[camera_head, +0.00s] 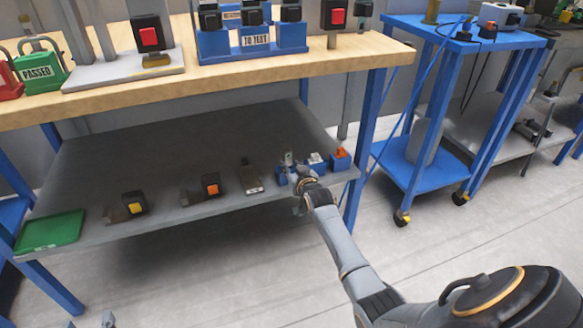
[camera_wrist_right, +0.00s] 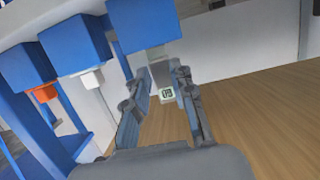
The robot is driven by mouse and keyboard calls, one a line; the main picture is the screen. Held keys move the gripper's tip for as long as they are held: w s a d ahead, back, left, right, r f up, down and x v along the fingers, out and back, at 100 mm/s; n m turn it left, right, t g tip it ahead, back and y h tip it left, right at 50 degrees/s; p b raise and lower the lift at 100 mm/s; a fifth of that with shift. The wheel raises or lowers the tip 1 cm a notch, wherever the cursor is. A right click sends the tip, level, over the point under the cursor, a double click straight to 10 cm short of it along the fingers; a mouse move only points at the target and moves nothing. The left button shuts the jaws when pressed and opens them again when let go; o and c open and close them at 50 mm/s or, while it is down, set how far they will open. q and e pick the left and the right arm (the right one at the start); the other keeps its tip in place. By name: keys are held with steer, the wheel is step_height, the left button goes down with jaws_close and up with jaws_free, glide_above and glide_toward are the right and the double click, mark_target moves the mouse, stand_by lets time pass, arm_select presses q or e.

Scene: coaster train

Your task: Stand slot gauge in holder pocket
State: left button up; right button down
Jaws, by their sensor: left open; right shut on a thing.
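The blue holder is a row of small blue blocks on the right end of the grey lower shelf (camera_head: 170,160). One block has a white piece (camera_head: 316,157) and the end block (camera_head: 341,162) an orange piece. My right gripper (camera_head: 294,176) is at the leftmost block (camera_head: 282,177), shut on a grey slot gauge (camera_head: 288,158). In the right wrist view, the gauge, with a "03" label (camera_wrist_right: 166,93), sits between the fingers, close to the nearest blue block (camera_wrist_right: 143,25). Whether it is seated in the pocket cannot be told.
A dark flat piece (camera_head: 251,177) lies left of the holder. Fixtures with an orange button (camera_head: 210,185) and a yellow button (camera_head: 133,203), and a green tray (camera_head: 50,231), are further left. A table leg (camera_head: 360,150) stands just right of the holder. The wooden bench top (camera_head: 330,62) overhangs the shelf.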

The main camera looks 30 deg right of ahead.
steer(key=shift+f, duration=0.1)
steer(key=c, duration=1)
jaws_free()
steer(key=shift+c, duration=0.2)
steer(key=shift+f, duration=0.2)
arm_select(q)
steer(key=shift+w+d+r+t, duration=0.2)
steer(key=shift+r+t, duration=0.1)
steer(key=shift+r, duration=0.3)
arm_select(e)
steer(key=v, duration=1.2)
steer(key=shift+d+r, duration=0.1)
